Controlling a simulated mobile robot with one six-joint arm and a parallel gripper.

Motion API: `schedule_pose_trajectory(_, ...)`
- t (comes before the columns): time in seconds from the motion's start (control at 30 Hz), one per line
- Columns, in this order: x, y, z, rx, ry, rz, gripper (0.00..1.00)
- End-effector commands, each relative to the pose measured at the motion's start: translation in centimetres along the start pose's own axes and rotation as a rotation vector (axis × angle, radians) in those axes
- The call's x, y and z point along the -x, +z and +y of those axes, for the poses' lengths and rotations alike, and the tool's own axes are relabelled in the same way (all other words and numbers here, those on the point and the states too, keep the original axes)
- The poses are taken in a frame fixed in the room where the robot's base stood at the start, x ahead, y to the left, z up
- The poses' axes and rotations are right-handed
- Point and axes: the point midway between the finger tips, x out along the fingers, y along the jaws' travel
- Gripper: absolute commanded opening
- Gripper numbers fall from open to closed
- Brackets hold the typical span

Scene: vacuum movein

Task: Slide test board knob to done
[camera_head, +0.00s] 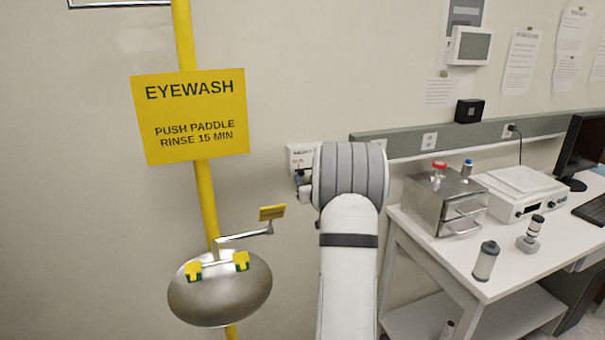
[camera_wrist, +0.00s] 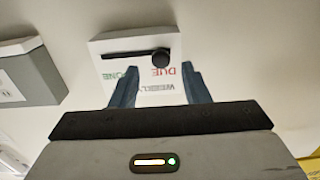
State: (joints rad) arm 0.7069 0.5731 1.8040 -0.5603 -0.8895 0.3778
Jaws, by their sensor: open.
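The white test board (camera_wrist: 112,46) is on the wall and shows upside down in the wrist view. It has a dark horizontal slot, a green DONE label at the picture's left and a red DUE label near its middle right. The round black knob (camera_wrist: 161,56) is at the slot's right end in that view, by DUE. My gripper (camera_wrist: 160,82) is open and empty, with its two blue fingers apart in front of the board. The knob appears just beyond the fingertips; contact cannot be told. In the head view my wrist hides most of the board (camera_head: 297,152).
A grey wall rail (camera_head: 408,138) runs right of the board. The eyewash basin (camera_head: 220,290), its yellow pipe and sign (camera_head: 190,115) stand to the left. A white bench (camera_head: 455,262) with a metal box (camera_head: 440,205) and instruments is at the right.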

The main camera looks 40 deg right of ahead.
Motion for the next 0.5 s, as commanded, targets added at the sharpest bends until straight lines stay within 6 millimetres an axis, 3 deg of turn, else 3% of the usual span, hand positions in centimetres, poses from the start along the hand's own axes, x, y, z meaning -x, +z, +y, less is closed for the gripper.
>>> schedule_pose_trajectory(0.2,-2.5,-0.1,-0.1,0.0,-0.001,-0.001,0.42)
schedule_pose_trajectory(0.5,-2.9,0.0,-0.2,0.001,-0.002,-0.001,0.42)
